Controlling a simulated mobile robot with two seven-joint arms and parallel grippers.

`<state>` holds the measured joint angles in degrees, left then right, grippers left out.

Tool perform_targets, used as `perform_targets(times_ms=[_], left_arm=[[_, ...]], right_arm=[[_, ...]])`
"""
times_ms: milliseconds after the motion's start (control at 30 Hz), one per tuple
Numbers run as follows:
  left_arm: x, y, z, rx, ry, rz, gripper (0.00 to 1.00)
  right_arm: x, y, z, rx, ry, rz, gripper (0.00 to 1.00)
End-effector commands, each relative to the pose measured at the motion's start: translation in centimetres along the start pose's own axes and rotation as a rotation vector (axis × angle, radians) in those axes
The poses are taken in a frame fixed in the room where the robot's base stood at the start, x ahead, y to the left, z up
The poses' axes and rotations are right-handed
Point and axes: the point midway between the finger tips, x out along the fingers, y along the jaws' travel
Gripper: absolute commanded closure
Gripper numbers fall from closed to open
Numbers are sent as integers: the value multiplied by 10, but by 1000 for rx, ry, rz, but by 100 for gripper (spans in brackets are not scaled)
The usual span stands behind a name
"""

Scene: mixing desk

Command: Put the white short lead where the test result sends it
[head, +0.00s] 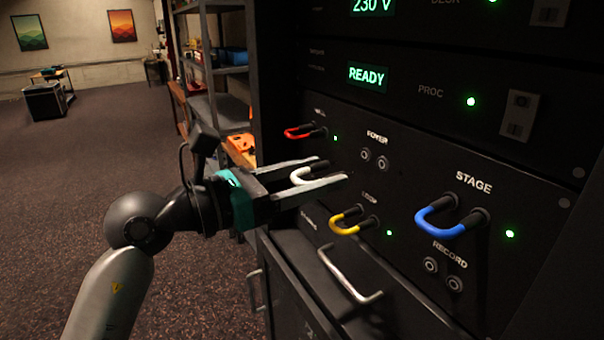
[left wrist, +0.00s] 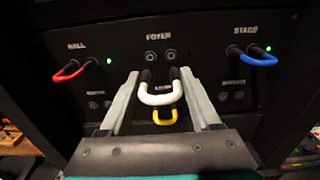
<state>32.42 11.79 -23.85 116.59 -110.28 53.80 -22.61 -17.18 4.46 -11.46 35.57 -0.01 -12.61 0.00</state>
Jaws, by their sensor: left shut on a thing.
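The white short lead (head: 304,175) is a U-shaped loop with two black plugs, also seen in the left wrist view (left wrist: 160,97). My left gripper (head: 322,178) is shut on it, with one finger on each side (left wrist: 160,90). The plugs point toward the panel; they look clear of it, though their tips are partly hidden in the head view. The FOYER socket pair (head: 374,159) is empty, above the held lead in the left wrist view (left wrist: 159,55). The processor display (head: 368,75) reads READY beside a green light. My right gripper is in neither view.
A red lead (head: 298,132) sits at HALL, a blue lead (head: 435,222) at STAGE and a yellow lead (head: 343,220) below the held lead, each beside a green light. RECORD sockets (head: 443,275) are empty. A drawer handle (head: 350,280) juts out below.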

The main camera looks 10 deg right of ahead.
Motion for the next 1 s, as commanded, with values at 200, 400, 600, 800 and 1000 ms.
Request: perform_targets(times_ms=[200, 400, 600, 800, 1000], left_arm=[[24, -1, 0, 0, 0, -2, 100], [36, -1, 0, 2, 1, -2, 100], [39, -1, 0, 3, 2, -1, 100], [39, -1, 0, 3, 2, -1, 100], [43, -1, 0, 2, 1, -2, 100]], right_arm=[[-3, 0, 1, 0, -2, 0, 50], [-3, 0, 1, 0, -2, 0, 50], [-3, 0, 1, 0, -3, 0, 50], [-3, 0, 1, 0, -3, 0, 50], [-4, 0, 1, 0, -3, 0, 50]])
